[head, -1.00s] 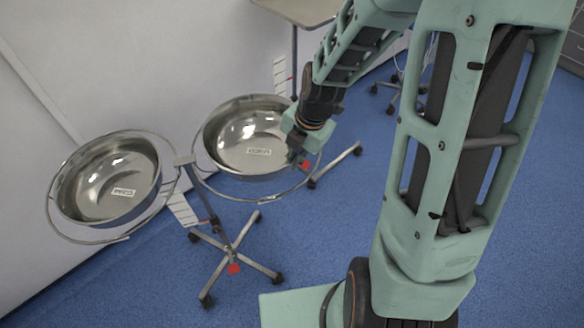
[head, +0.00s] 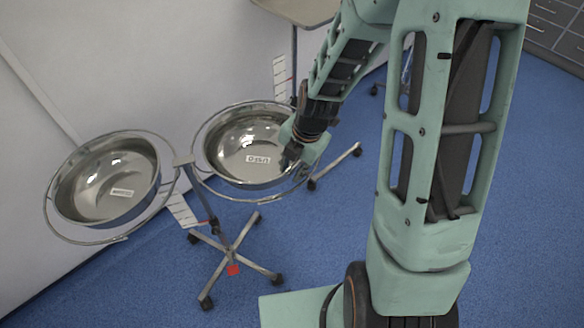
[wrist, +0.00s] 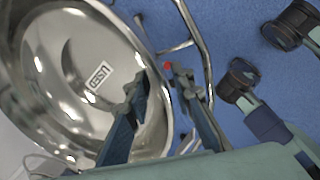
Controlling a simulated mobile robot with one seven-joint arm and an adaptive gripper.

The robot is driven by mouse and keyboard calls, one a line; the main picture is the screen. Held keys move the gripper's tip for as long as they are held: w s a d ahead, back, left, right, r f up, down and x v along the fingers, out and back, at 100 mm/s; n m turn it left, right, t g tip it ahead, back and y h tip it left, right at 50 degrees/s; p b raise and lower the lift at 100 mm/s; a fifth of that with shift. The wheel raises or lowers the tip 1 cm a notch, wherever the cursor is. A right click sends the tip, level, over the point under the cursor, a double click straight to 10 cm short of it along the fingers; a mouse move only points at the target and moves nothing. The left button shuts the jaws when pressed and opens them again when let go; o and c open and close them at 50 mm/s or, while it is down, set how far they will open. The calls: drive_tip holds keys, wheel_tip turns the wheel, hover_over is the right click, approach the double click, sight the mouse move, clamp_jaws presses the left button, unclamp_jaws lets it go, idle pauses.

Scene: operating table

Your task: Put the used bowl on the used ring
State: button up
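The used bowl (head: 232,142), shiny steel with a "USED" label inside, sits in the used ring (head: 232,196), the right ring of the two-ring stand. It looks roughly level with the ring around it. In the wrist view the used bowl (wrist: 62,45) fills the left side, its rim running between my fingers. My gripper (head: 292,160) is at the bowl's right rim. In the wrist view my gripper (wrist: 162,82) is open, one finger inside the bowl and the other outside, with gaps at the rim. My gripper hides part of the right rim and ring.
A second steel bowl (head: 98,172) with an unreadable label sits in the left ring (head: 92,241). The wheeled stand base (head: 228,256) is below. A wall is close behind and left; a tray table (head: 298,10) stands at the back.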

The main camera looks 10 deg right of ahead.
drive_tip(key=p+v, duration=0.2)
drive_tip(key=v, duration=1)
drive_tip(key=shift+r, duration=0.15)
idle(0.3)
